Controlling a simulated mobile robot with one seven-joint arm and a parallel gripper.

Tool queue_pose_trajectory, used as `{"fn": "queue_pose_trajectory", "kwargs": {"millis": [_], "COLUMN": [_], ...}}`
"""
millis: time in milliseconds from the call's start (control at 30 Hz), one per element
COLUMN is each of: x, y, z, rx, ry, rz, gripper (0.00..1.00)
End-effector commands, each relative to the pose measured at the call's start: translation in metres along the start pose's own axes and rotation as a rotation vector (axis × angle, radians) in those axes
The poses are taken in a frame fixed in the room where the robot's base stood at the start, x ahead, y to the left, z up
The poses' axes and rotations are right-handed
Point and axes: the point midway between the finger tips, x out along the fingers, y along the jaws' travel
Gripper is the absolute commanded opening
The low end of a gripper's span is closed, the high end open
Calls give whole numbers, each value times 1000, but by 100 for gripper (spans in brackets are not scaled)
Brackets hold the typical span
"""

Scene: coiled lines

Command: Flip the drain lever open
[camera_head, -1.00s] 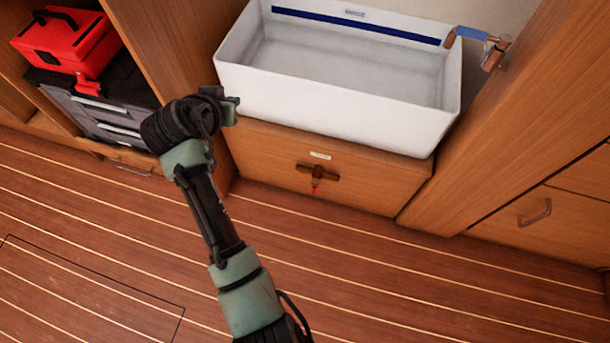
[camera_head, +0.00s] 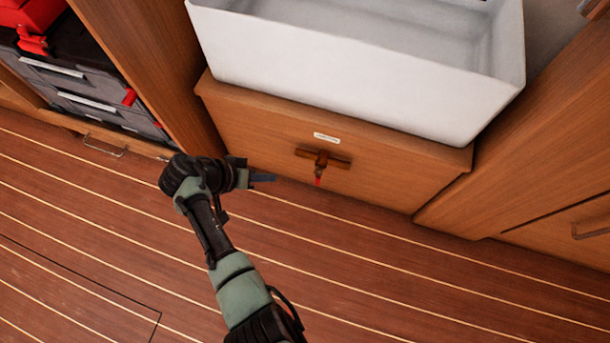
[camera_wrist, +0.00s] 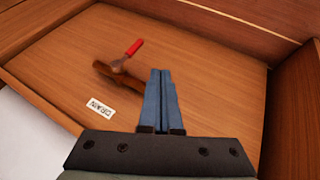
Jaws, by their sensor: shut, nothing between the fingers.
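The drain lever (camera_head: 318,182) has a red tip and hangs downward from a brown pipe fitting (camera_head: 336,162) on the wooden panel under the white basin. In the wrist view the red lever (camera_wrist: 134,47) shows to the left of my fingers, beside the brown fitting (camera_wrist: 118,76) and a white label reading DRAIN (camera_wrist: 100,108). My gripper (camera_head: 272,178) is to the left of the lever in the head view, apart from it. Its blue fingers (camera_wrist: 161,75) are shut together with nothing between them. In the wrist view the fingertips overlap the fitting's right end; contact cannot be told.
The white basin (camera_head: 360,75) stands on the wooden cabinet box (camera_head: 250,125). Wooden partitions flank it on both sides. A dark toolbox (camera_head: 75,75) sits in the bay at left. The plank floor (camera_head: 400,290) in front is clear.

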Motion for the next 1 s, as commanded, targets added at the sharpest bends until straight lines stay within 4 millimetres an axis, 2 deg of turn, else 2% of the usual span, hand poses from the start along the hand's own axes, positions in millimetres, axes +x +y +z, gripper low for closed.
{"fn": "queue_pose_trajectory", "kwargs": {"millis": [200,333,833,1000], "x": [0,10,105,112], "y": [0,-1,-2,20], "z": [0,0,2,0], "rx": [0,1,3,4], "ry": [1,0,0,0], "rz": [-1,-1,0,-2], "gripper": [0,0,0,0]}}
